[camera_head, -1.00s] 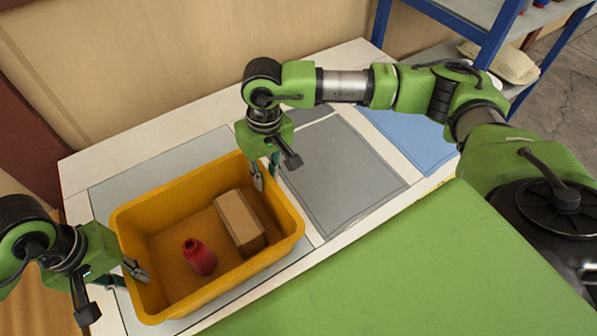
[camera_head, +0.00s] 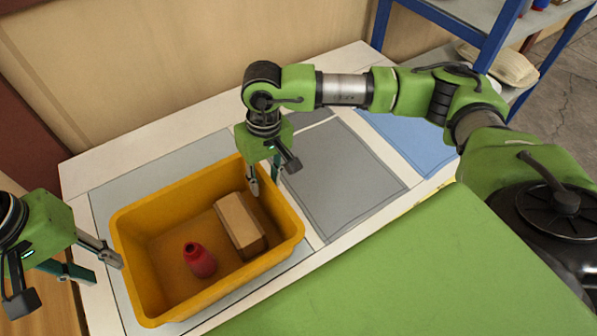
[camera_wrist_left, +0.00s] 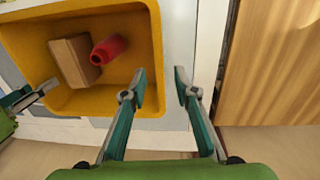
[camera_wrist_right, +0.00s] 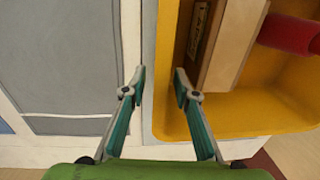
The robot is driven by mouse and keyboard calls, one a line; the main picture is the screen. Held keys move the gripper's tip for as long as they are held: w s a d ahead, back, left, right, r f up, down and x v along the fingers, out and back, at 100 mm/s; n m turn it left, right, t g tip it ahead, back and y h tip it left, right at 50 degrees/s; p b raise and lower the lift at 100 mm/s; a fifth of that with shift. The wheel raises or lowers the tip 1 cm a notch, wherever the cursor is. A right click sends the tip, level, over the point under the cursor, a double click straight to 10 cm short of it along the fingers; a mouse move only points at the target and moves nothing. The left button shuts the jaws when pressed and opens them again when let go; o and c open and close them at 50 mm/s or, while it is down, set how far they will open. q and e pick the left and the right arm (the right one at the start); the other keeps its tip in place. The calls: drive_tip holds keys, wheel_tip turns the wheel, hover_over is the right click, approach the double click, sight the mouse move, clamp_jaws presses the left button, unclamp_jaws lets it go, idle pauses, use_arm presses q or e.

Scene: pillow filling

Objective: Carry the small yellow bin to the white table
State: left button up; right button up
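The small yellow bin (camera_head: 165,309) stands upright on the white table (camera_head: 85,172), on a light grey panel at its left end. A red bottle (camera_head: 199,261) and a brown box (camera_head: 240,226) lie in it. My left gripper (camera_head: 107,270) is open and empty beside the bin's left end; the left wrist view (camera_wrist_left: 160,82) shows its fingers apart near the rim. My right gripper (camera_head: 265,180) is open at the bin's right end. In the right wrist view (camera_wrist_right: 160,82) its fingers are spread on either side of the bin's edge, without a visible grip.
A dark grey panel (camera_head: 335,180) and a blue panel (camera_head: 410,135) to the right on the table are empty. A green surface (camera_head: 400,275) is in front. A wooden wall (camera_head: 180,60) stands behind, and a blue-framed shelf (camera_head: 500,35) at the back right.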

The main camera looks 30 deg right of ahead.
wheel_tip(320, 180, up, 12)
drive_tip(key=d, duration=0.1)
idle(0.5)
drive_tip(key=shift+f, duration=0.1)
idle(0.4)
